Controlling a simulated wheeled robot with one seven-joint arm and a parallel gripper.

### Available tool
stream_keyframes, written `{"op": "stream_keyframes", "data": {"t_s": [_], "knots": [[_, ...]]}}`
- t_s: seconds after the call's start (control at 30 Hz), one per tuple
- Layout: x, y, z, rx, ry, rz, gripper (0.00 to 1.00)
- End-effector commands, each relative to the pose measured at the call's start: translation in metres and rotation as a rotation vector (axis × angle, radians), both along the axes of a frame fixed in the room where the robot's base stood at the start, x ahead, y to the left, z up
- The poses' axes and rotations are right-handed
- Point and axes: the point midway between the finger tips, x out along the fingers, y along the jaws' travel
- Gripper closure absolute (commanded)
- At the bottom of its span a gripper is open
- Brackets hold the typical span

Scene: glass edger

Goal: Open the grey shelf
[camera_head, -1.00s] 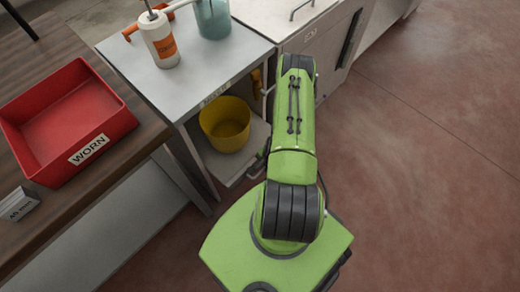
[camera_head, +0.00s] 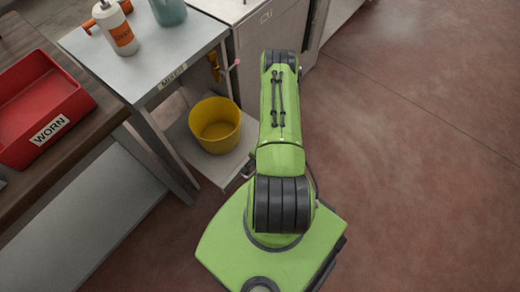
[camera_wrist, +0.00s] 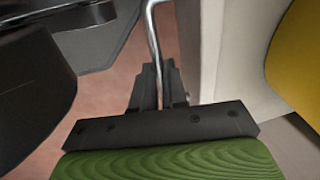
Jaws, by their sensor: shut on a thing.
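The grey shelf (camera_head: 228,166) is a pull-out board low under the metal bench. It is partly out, with a yellow bucket (camera_head: 215,126) on it. In the wrist view, my gripper (camera_wrist: 158,82) is shut around a thin metal bar handle (camera_wrist: 152,30), beside the pale shelf front (camera_wrist: 222,50). The bucket also shows at the right edge of the wrist view (camera_wrist: 300,48).
The metal bench (camera_head: 150,60) above carries a white bottle with an orange label (camera_head: 117,28) and a teal container (camera_head: 168,10). A red WORN bin (camera_head: 40,105) sits on the wooden table at left. The reddish floor at right is clear.

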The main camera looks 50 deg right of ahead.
Motion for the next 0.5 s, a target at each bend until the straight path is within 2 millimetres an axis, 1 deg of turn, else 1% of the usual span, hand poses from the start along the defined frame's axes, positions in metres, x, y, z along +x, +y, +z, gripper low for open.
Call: {"op": "stream_keyframes", "data": {"t_s": [0.13, 0.17, 0.3, 0.5], "knots": [[-0.0004, -0.0007, 0.0, -0.002, 0.001, 0.0, 1.0], [-0.0004, -0.0007, 0.0, -0.002, 0.001, 0.0, 0.85], [-0.0002, -0.0005, 0.0, -0.001, 0.0, 0.0, 0.63], [0.0, -0.0003, -0.0001, -0.001, 0.0, 0.0, 0.62]]}}
